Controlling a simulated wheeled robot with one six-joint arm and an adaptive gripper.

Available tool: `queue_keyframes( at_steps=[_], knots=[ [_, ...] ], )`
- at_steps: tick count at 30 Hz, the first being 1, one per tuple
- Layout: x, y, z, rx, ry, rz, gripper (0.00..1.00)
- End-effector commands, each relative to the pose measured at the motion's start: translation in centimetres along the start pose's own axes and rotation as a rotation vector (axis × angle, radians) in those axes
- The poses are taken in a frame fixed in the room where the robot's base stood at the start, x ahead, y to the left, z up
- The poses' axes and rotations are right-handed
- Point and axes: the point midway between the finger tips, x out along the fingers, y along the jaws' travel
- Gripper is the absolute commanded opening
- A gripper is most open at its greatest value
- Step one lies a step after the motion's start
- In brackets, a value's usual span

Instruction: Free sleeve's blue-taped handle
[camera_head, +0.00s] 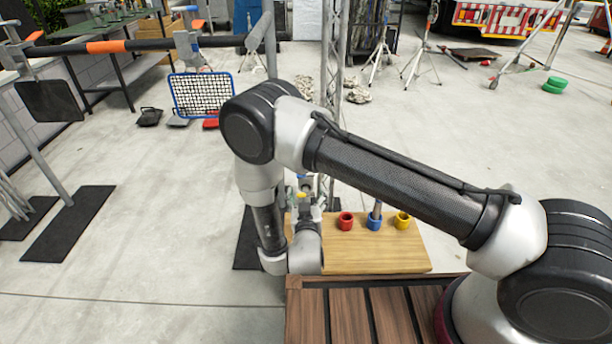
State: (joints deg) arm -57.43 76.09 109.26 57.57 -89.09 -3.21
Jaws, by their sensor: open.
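A wooden board (417,252) carries a red sleeve (345,222), a blue sleeve (374,224) and a yellow sleeve (403,222) in a row. A grey handle (377,209) stands upright in the blue sleeve; any blue tape on it is too small to make out. The red and yellow sleeves show nothing standing in them. My gripper (316,210) is open, over the left part of the board and left of the red sleeve. It is apart from the handle. My wrist hides part of it, and small blue and yellow bits show there.
The board sits beyond a brown slatted deck (354,314). A lattice truss post (334,100) rises behind the board. A horizontal bar (135,45) with orange tape spans the upper left. Open concrete floor lies left and right of the board.

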Motion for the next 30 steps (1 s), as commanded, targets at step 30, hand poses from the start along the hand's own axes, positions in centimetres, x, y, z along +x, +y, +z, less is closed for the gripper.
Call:
queue_keyframes(
  at_steps=[30],
  knots=[
    [7.8,0.1,-2.1,-0.005,0.066,0.004,0.66]
  ],
)
